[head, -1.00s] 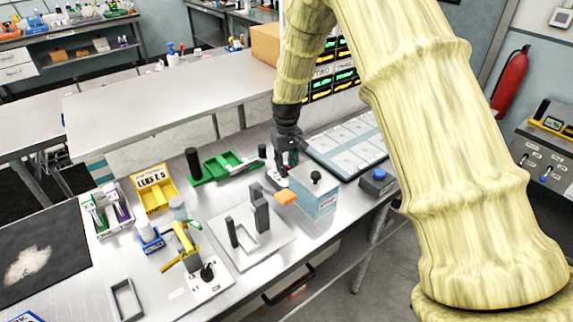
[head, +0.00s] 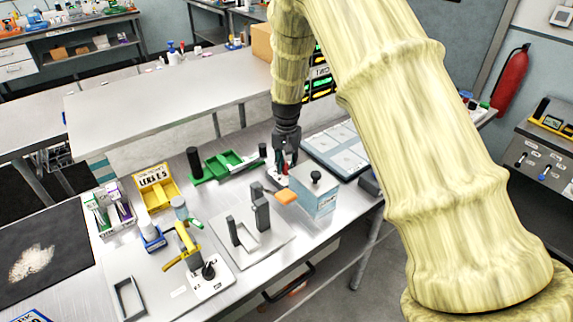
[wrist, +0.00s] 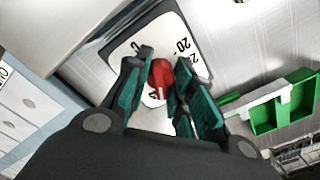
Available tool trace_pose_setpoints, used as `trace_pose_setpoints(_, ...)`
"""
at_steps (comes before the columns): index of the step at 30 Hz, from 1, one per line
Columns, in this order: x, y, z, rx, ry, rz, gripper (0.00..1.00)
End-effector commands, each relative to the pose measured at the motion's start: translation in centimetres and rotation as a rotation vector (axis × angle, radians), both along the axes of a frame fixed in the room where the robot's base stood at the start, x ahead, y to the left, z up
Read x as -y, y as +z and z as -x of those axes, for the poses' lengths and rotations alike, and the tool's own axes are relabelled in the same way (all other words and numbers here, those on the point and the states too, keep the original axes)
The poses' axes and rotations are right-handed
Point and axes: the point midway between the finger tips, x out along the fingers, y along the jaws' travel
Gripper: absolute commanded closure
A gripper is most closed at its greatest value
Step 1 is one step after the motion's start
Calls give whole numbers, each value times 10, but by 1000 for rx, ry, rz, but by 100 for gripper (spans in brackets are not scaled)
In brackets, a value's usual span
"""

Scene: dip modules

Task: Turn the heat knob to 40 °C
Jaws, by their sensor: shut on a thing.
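The heat knob is a red knob (wrist: 160,78) on a white dial plate (wrist: 130,47) with black numbers. A "20" shows at the plate's upper right in the wrist view; other figures are partly covered by the fingers. My gripper (wrist: 158,92) has its teal fingers on either side of the knob, shut on it. In the head view my gripper (head: 285,162) points down at the dial plate, behind the light-blue box. The knob is mostly hidden there. I cannot read which number the knob points to.
A green tray (head: 229,162) lies to the left. A flat panel (head: 339,150) lies to the right.

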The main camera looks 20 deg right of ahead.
Motion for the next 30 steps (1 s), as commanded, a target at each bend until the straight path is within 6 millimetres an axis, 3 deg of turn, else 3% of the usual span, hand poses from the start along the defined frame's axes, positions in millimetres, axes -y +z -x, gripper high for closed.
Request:
trace_pose_setpoints(14, 1, 1, -1, 2, -17, 1, 100)
trace_pose_setpoints(15, 1, 1, -1, 2, -17, 1, 74)
trace_pose_setpoints(19, 1, 1, 0, 1, -16, 1, 53)
trace_pose_setpoints(30, 0, 3, 0, 1, -16, 1, 53)
